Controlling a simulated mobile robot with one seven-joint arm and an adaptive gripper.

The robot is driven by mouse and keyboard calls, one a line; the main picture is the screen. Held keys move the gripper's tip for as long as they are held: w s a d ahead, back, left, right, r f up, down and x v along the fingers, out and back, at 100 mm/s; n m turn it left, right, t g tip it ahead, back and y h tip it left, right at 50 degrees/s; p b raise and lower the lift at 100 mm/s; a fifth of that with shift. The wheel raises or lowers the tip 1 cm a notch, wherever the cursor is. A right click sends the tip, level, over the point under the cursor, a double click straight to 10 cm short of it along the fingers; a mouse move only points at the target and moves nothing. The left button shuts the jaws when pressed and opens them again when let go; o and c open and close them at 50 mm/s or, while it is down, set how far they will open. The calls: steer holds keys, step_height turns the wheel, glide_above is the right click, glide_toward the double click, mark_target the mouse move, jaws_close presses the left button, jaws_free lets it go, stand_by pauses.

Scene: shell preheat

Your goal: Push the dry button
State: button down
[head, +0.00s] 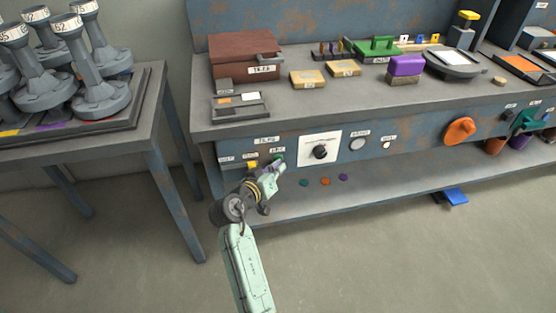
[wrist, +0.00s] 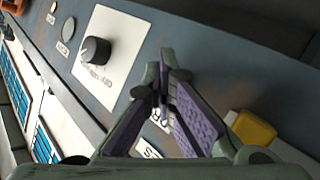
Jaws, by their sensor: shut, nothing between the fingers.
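My gripper (head: 281,167) is at the front panel of the workbench, left of the white dial plate; its jaws are shut with nothing between them. In the wrist view its fingertips (wrist: 166,70) meet over the panel between the dial and a yellow button (wrist: 254,130). A small label (wrist: 160,120) shows partly behind the fingers, its text cut off. No button is clearly readable as the dry button. A green spot just above the fingertips in the head view may be a button. I cannot tell whether the fingertips touch the panel.
A black dial on a white plate (head: 334,137) sits right of my gripper, with round buttons further right. The benchtop (head: 310,105) above holds a brown box (head: 235,58) and small blocks. A lower shelf (head: 400,181) juts out below. A side table (head: 115,147) stands left.

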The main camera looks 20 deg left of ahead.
steer(key=shift+s+d, duration=0.45)
steer(key=shift+s, duration=0.2)
steer(key=s+d, duration=0.2)
steer(key=s, duration=0.2)
steer(key=shift+s+d+p, duration=0.1)
steer(key=shift+d+p, duration=0.2)
steer(key=shift+d, duration=0.1)
stand_by(0.6)
